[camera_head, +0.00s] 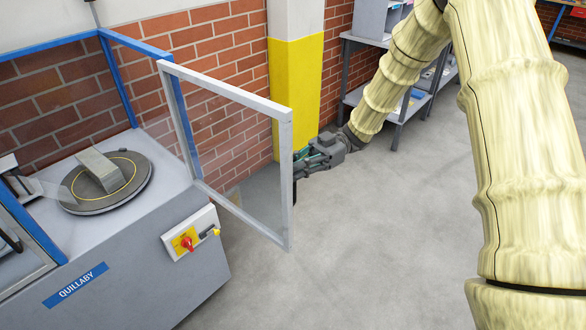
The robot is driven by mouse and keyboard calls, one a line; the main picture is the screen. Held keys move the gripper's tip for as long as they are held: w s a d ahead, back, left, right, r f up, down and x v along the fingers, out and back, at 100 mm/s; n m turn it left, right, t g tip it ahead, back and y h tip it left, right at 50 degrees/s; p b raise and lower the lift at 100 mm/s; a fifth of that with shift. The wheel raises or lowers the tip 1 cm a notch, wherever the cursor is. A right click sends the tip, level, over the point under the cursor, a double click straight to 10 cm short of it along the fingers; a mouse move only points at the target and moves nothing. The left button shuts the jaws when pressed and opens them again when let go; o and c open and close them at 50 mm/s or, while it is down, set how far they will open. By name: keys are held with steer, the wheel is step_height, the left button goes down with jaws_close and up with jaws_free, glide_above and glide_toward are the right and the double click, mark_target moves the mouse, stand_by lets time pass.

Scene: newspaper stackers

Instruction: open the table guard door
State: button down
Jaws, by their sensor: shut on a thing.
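The guard door (287,187) is a clear panel in a light grey frame. It stands swung out from the blue-framed guard (107,75) of the grey machine table (120,255), hinged on its left side. My gripper (300,168) is at the door's free right edge, about midway up, and comes from the right. It is shut at that edge, on what looks like the door handle (295,190), a dark upright piece. The fingertips are partly hidden behind the frame post.
A round turntable (107,186) with a grey block sits on the machine top. A control box (193,238) with a red knob is on its front. A yellow and white pillar (296,85) and grey shelves (402,108) stand behind. The floor (345,265) in front is clear.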

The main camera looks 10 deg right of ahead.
steer(key=c, duration=1.5)
jaws_free()
steer(key=v, duration=1.2)
